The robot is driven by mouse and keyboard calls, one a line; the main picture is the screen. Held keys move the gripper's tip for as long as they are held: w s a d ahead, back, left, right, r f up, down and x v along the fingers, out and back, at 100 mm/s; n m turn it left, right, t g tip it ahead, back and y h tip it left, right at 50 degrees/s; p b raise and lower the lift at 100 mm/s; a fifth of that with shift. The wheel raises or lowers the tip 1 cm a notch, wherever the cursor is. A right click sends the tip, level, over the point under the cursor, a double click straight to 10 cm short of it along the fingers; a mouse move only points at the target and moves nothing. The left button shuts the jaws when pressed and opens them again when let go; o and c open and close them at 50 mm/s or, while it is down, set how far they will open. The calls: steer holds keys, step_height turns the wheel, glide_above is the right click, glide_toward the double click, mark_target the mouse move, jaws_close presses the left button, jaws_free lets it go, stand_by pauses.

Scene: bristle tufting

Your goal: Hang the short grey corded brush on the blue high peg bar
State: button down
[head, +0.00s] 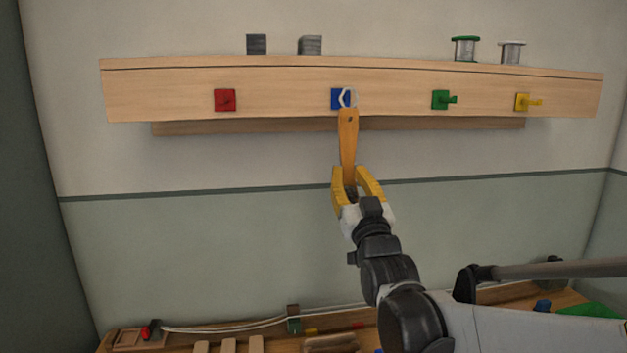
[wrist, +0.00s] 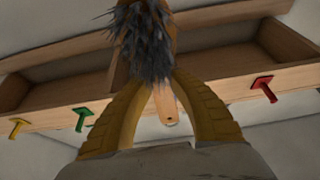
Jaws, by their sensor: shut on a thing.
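My gripper (head: 356,186) has yellow fingers and is shut on the brush. The brush's orange-brown wooden handle (head: 348,135) points up from the fingers in the head view. A pale cord loop (head: 346,98) at the handle's top lies in front of the blue peg plate (head: 336,99); I cannot tell whether it is around the peg. In the wrist view the brush's grey bristles (wrist: 143,45) fill the top middle, and the handle end (wrist: 167,105) shows between the fingers (wrist: 160,100). The blue peg is hidden there.
The wooden shelf (head: 285,82) also carries a red peg (head: 225,100), a green peg (head: 442,99) and a yellow peg (head: 524,102). Grey blocks (head: 310,45) and wire spools (head: 466,49) stand on top. A cluttered workbench (head: 130,340) lies below. The wall between is clear.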

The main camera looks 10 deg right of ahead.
mark_target(351, 193)
steer(key=shift+w+f+b, duration=0.15)
steer(key=shift+w+b, duration=0.25)
steer(key=shift+w, duration=0.9)
steer(key=shift+w+f, duration=0.25)
steer(key=shift+w, duration=0.2)
steer(key=c, duration=1.1)
jaws_free()
steer(key=shift+c, duration=0.2)
steer(key=shift+s, duration=0.1)
steer(key=shift+b+v, duration=0.45)
steer(key=shift+v, duration=3)
